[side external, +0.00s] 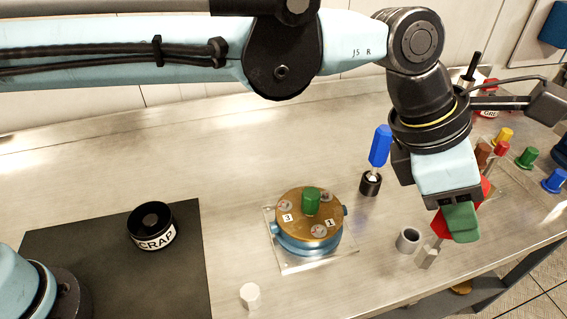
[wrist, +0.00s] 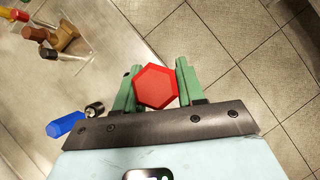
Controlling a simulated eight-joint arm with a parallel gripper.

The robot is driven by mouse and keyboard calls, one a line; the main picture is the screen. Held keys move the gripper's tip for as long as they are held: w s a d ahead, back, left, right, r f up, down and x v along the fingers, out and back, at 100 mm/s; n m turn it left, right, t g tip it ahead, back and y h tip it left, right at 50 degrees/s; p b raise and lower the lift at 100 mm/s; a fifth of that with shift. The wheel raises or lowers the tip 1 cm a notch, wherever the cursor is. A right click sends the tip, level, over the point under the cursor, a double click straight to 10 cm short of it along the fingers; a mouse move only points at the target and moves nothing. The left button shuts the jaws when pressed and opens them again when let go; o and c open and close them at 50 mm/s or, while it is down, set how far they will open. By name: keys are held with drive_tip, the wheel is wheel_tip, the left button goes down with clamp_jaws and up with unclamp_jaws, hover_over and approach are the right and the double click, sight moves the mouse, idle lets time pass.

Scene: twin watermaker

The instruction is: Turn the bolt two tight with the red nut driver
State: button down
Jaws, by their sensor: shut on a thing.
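My gripper (side external: 458,212) is shut on the red nut driver (side external: 441,224), with its green fingers on both sides of the red handle. In the wrist view the hexagonal red handle end (wrist: 156,87) sits between the fingers (wrist: 155,90). A pale metal end (side external: 428,257) shows below the handle, near the table's front edge; I cannot tell its exact height. The round brass-topped housing (side external: 323,224) stands left of my gripper on a clear plate (side external: 290,262). Its top shows labels 1 and 3 and a green knob (side external: 311,201). I cannot make out a label 2.
A blue driver (side external: 380,146) stands in a black holder (side external: 370,184) behind the housing. An empty-looking grey cup (side external: 408,239) is beside the red driver. A white piece (side external: 250,295), a SCRAP cup (side external: 152,226) and a black mat (side external: 110,275) lie left. Several coloured pegs stand right.

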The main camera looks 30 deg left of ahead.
drive_tip(key=w+a+f+n+t+y, duration=0.1)
drive_tip(key=w+a+n, duration=0.2)
drive_tip(key=a, duration=0.6)
drive_tip(key=w+a+f+n+t, duration=0.2)
drive_tip(key=w+a, duration=0.4)
drive_tip(key=a, duration=0.3)
drive_tip(key=shift+w+n+y, duration=0.2)
drive_tip(key=shift+n+y, duration=0.2)
drive_tip(key=shift+n, duration=0.2)
drive_tip(key=shift+f, duration=1.1)
drive_tip(key=m+g, duration=0.3)
drive_tip(key=m, duration=0.3)
drive_tip(key=m+g, duration=0.3)
drive_tip(key=m, duration=0.2)
drive_tip(key=m+g, duration=0.3)
drive_tip(key=m, duration=0.3)
drive_tip(key=shift+m, duration=0.3)
idle(0.4)
